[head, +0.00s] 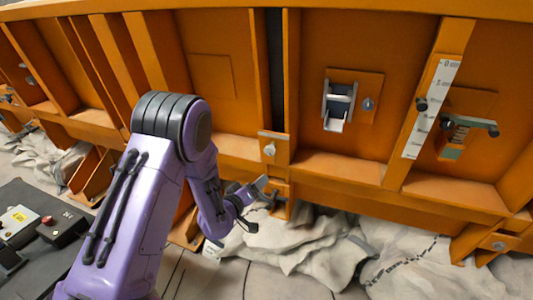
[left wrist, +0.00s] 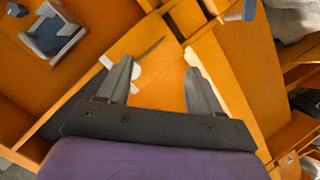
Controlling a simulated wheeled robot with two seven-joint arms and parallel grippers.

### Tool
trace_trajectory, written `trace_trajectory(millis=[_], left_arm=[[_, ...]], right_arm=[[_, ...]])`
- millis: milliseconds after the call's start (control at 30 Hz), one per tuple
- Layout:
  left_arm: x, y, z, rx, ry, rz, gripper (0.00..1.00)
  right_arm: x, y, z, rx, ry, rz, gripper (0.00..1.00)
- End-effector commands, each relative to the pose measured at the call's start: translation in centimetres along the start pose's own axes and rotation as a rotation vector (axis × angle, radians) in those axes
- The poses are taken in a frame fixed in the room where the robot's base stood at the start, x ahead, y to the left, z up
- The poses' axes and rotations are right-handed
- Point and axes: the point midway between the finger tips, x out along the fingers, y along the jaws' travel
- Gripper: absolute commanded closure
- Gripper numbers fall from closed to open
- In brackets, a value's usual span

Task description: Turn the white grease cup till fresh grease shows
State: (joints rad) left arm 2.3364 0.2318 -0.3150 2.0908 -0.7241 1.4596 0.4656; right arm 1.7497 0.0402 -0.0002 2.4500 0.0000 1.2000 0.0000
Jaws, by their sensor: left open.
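The white grease cup (head: 269,150) is a small pale round knob on an orange bracket at the foot of the upright ribs in the head view. In the left wrist view a white rounded piece, seemingly the cup (left wrist: 135,72), is partly hidden behind the left-hand finger. My left gripper (head: 259,190) is just below the cup in the head view. I cannot tell whether a finger touches the cup. No fresh grease can be made out. My right gripper is out of view.
A latch box (head: 338,105) sits on the orange wall to the right. Further right are a white scale strip (head: 432,108) and a spring-like fitting (head: 462,133). Crumpled grey cloth (head: 290,250) lies below. A dark control box (head: 64,226) is at lower left.

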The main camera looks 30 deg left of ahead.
Motion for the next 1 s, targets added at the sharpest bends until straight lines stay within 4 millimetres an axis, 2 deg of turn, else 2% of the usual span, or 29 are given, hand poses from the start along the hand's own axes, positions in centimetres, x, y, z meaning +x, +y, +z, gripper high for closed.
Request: trace_trajectory(millis=[33,100,200,600,767,1000], left_arm=[[0.8,1.4,-2.6,-0.017,0.041,0.061,0.35],[1.3,2.6,-4.8,-0.033,0.068,0.117,0.35],[2.2,3.4,-5.9,-0.039,0.076,0.142,0.35],[10.2,4.5,-6.3,-0.036,0.073,0.138,0.35],[11.6,4.6,-6.3,-0.037,0.072,0.137,0.35],[11.8,4.5,-6.2,-0.038,0.073,0.137,0.35]], right_arm=[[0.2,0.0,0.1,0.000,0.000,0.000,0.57],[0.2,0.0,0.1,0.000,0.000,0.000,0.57],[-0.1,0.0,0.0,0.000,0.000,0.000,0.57],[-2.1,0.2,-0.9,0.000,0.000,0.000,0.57],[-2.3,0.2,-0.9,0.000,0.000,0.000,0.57],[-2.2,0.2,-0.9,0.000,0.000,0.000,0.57]])
